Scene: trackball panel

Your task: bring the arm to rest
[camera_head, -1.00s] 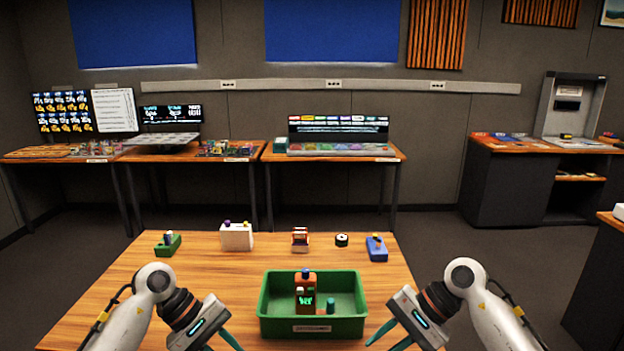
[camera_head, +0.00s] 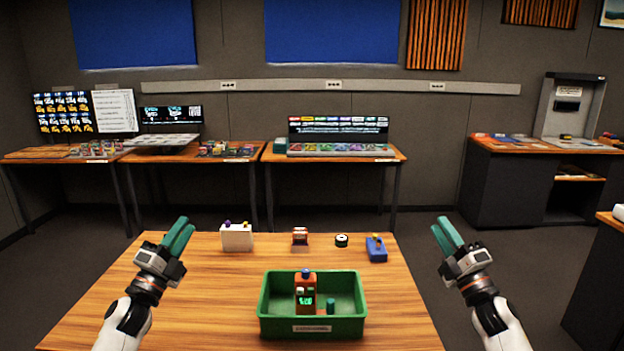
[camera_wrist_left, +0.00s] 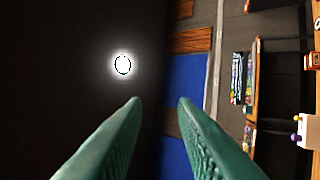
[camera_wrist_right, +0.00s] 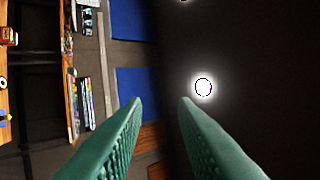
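My left gripper (camera_head: 186,224) is raised at the left edge of the wooden table, fingers pointing up. In the left wrist view its two green fingers (camera_wrist_left: 160,102) stand apart with nothing between them. My right gripper (camera_head: 441,224) is raised in a mirrored pose just past the table's right edge. In the right wrist view its fingers (camera_wrist_right: 160,102) are also apart and empty. Both grippers are clear of the green bin (camera_head: 312,328). The bin holds an orange device (camera_head: 305,284) with a blue ball on top and a teal cylinder (camera_head: 330,306).
On the table (camera_head: 215,305) stand a white box (camera_head: 236,238), a small red-brown device (camera_head: 300,237), a black disc (camera_head: 342,240) and a blue box (camera_head: 376,248). Desks with screens (camera_head: 338,130) line the back wall. The table is bare on both sides of the bin.

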